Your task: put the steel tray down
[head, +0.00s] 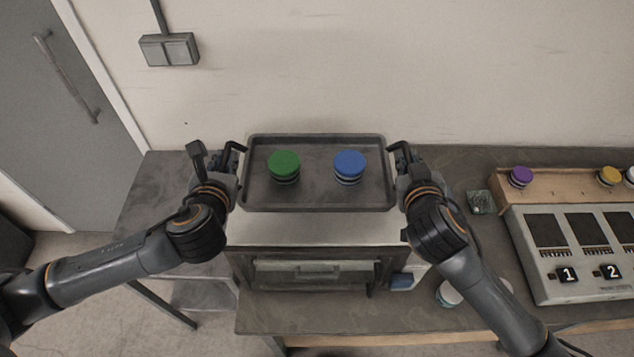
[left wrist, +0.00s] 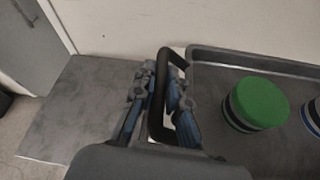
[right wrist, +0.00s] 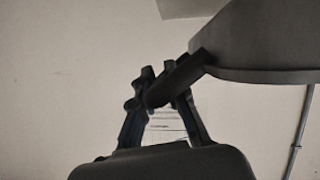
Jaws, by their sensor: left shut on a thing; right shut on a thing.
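The steel tray (head: 317,194) is a dark grey rectangle with a raised rim and a black handle at each end. In the head view it shows level over the metal box with a front door. I cannot tell whether it touches the box top. A green-topped round piece (head: 284,166) and a blue-topped one (head: 349,165) stand on it. My left gripper (left wrist: 160,95) is shut on the left handle (left wrist: 168,75). My right gripper (right wrist: 160,90) is shut on the right handle (right wrist: 185,75), with the tray's underside (right wrist: 265,45) above it.
The metal box (head: 310,233) stands on a dark workbench (head: 165,178). Bare bench lies left of it. At right are a grey panel (head: 585,280) with numbered plates and a wooden rack (head: 555,186) with coloured-topped pieces. A wall (head: 330,60) is behind.

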